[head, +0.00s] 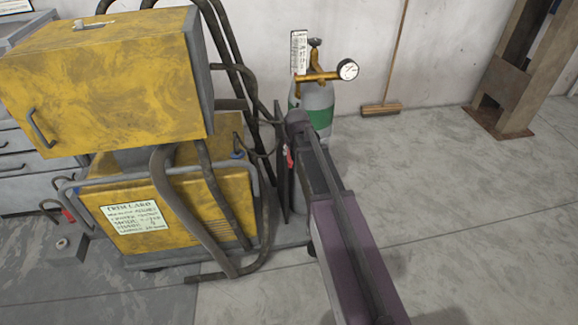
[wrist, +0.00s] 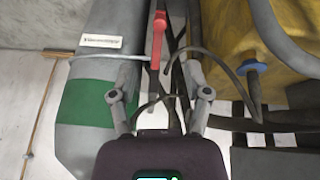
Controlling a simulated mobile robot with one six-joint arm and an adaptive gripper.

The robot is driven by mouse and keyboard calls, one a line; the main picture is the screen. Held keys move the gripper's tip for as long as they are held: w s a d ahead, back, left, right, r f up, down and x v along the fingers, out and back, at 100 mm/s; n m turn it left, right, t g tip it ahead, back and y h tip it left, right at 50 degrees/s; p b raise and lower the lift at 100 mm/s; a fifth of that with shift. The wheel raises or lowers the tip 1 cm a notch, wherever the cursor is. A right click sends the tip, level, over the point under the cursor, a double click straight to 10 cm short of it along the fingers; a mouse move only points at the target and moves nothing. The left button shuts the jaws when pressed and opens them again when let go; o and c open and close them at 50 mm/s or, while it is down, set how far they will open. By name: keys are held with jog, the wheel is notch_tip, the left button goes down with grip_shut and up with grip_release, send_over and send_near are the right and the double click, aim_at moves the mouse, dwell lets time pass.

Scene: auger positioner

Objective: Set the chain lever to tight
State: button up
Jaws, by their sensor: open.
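The red chain lever (wrist: 158,38) stands roughly upright in the wrist view, beside the gas cylinder. A thin grey chain or strap (wrist: 105,57) runs across the cylinder to the lever's lower end. In the head view a small red part, likely the lever (head: 290,158), shows at the left edge of my arm. My gripper (wrist: 161,82) is open and empty, its fingers spread below the lever in the picture. No contact with the lever is visible. In the head view my arm hides much of the cylinder's lower part and the gripper's fingers are not clear.
The grey gas cylinder (head: 322,100) with a green band carries a gauge (head: 347,69). The yellow welding cart (head: 140,195) stands left, with dark hoses and cables (head: 195,220) close by. A broom (head: 381,107) leans on the wall.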

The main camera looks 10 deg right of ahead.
aim_at(289, 163)
jog(key=shift+b+x, duration=4.8)
jog(key=shift+x, duration=0.75)
grip_shut()
jog(key=shift+a, duration=0.35)
jog(key=shift+d, duration=0.15)
jog(key=shift+f, duration=0.1)
